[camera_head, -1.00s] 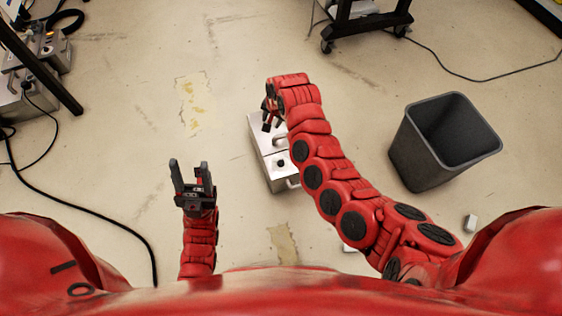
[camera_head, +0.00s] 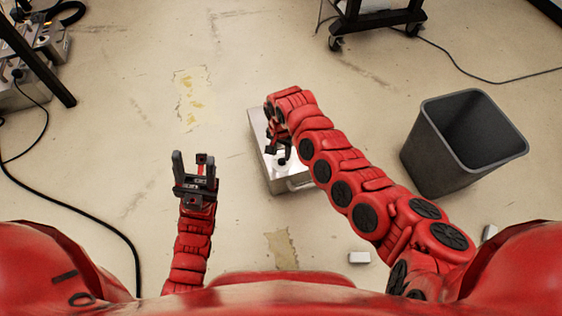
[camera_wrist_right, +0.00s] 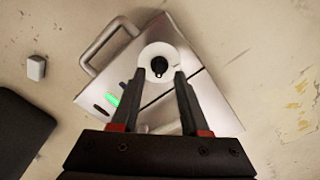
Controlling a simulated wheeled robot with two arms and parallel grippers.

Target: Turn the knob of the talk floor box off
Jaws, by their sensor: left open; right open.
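The talk floor box, a silver metal case (camera_head: 284,179), lies on the floor in the middle of the head view, partly covered by my right arm. In the right wrist view the box (camera_wrist_right: 212,92) shows a round white plate with a black knob (camera_wrist_right: 159,66) in its centre. A green light (camera_wrist_right: 112,100) glows near the box's edge. My right gripper (camera_wrist_right: 154,76) is open, its fingers pointing at the knob, one on each side of it; contact cannot be told. My left gripper (camera_head: 195,160) is open and empty, left of the box.
A grey bin (camera_head: 464,145) stands on the right. A wheeled cart (camera_head: 376,18) is at the top. Black cable (camera_head: 90,216) runs along the left floor near other metal boxes (camera_head: 30,78). A small white block (camera_head: 359,257) lies below the box. Floor left of the box is clear.

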